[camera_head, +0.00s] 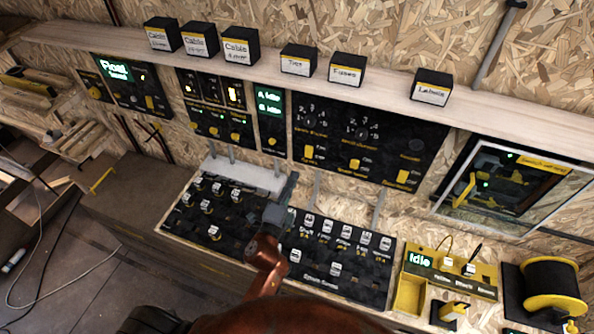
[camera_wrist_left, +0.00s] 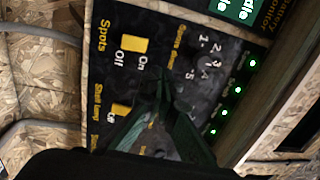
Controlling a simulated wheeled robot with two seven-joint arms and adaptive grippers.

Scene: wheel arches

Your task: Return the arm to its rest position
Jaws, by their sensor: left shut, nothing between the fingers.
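My left gripper (camera_head: 288,190) is in the middle of the head view, on the end of my orange-brown arm, which comes up from the bottom. It is above the sloping black control panel (camera_head: 228,225), close to the upright panels. In the left wrist view its dark green fingers (camera_wrist_left: 163,88) meet at the tips with nothing between them. Behind them is a black panel (camera_wrist_left: 110,75) with yellow switches marked Off and On and a numbered dial. The fingertips cover part of the dial area; whether they touch the panel cannot be told. My right gripper is out of view.
Several black labelled boxes (camera_head: 236,48) stand on the wooden shelf (camera_head: 385,82) above the panels. A clear-fronted case (camera_head: 500,187), a yellow unit marked Idle (camera_head: 410,290) and a cable spool (camera_head: 553,285) are at the right. Vertical grey pipes (camera_head: 315,190) run behind the gripper.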

